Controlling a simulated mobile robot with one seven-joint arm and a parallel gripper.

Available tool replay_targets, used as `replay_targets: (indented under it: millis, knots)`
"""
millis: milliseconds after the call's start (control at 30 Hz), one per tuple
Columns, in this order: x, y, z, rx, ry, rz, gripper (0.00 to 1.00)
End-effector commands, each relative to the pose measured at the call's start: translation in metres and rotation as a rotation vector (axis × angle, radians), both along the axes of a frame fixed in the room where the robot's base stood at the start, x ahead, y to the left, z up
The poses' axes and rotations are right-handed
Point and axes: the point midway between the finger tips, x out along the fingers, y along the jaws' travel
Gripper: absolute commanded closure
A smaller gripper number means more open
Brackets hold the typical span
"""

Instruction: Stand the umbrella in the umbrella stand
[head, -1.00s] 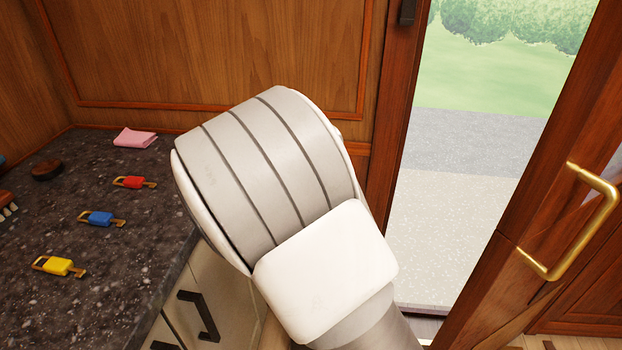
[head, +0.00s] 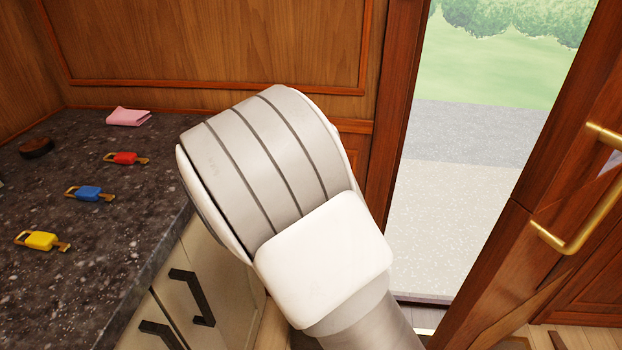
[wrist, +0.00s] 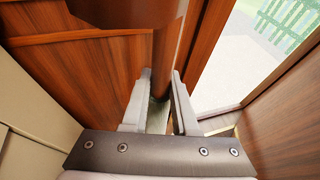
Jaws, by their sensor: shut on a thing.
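In the wrist view my gripper (wrist: 158,108) has its two pale fingers closed on a narrow thing. A dark brown, rounded wooden length (wrist: 168,60) rises from between the fingertips; I take it as part of the umbrella, but cannot tell which part. A wider dark brown shape at the top of that view partly covers it. The rest of the umbrella is hidden. In the head view my arm's large grey and white link hides my gripper. I cannot make out the umbrella stand in either view.
A dark speckled counter (head: 95,235) lies at left, with a pink cloth (head: 128,117) and red (head: 126,158), blue (head: 88,194) and yellow (head: 42,240) tagged items. An open doorway (head: 450,200) is right of my arm. A wooden door with a brass handle (head: 580,235) stands at far right.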

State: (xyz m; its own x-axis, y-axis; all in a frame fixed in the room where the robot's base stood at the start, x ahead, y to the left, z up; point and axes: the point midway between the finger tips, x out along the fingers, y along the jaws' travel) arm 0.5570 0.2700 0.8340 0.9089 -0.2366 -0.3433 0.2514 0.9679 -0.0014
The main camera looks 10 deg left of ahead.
Motion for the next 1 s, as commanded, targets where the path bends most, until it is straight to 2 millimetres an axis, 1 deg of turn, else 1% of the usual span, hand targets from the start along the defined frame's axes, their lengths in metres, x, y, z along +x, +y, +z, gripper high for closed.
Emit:
replay_targets:
  millis: [33, 100, 1000]
  knots:
    - [0.0, 0.0, -0.006, 0.0, -0.002, 0.0, 1.0]
    - [0.001, 0.0, -0.011, 0.0, -0.002, 0.0, 1.0]
    - [0.001, 0.0, -0.072, 0.001, -0.003, -0.002, 1.0]
